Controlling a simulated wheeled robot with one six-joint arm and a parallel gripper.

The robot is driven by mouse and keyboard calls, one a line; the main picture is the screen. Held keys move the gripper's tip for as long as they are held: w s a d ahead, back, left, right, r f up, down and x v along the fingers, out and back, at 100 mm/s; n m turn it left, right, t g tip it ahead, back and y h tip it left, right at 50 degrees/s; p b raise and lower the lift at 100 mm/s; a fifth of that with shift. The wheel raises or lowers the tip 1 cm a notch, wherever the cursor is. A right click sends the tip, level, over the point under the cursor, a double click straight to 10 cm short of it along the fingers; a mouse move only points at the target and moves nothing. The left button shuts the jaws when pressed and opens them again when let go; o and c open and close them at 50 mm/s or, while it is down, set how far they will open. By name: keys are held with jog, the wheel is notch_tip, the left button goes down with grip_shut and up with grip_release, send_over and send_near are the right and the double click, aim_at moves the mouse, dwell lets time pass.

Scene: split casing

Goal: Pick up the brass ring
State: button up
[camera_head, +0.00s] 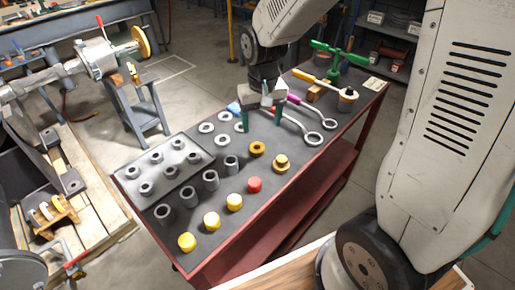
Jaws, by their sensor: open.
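A brass ring (257,148), orange-gold with a dark hole, lies flat on the dark top of the red bench (215,262). My gripper (262,124) points down above the bench, just behind the ring in the picture. Its two green-tipped fingers are apart, and I see nothing held between them. The ring lies in front of the fingertips and appears apart from them. A brass flanged piece (281,163) stands just right of the ring.
Several grey washers (206,128) lie left of my gripper. A dark block with bushings (163,170) and grey sleeves (210,180) are further left. Yellow caps (187,242) and a red cap (254,185) line the front. Ring-ended tools (313,139) and a green-handled tool (333,62) lie right and behind.

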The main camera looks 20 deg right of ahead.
aim_at(257, 143)
jog(key=f, duration=0.3)
jog(key=w+f, duration=0.1)
jog(key=f, duration=0.3)
jog(key=w+f, duration=0.1)
jog(key=f, duration=0.2)
jog(key=shift+w+a+f, duration=0.2)
jog(key=shift+w+f, duration=0.05)
jog(key=shift+f, duration=0.1)
jog(key=c, duration=1.2)
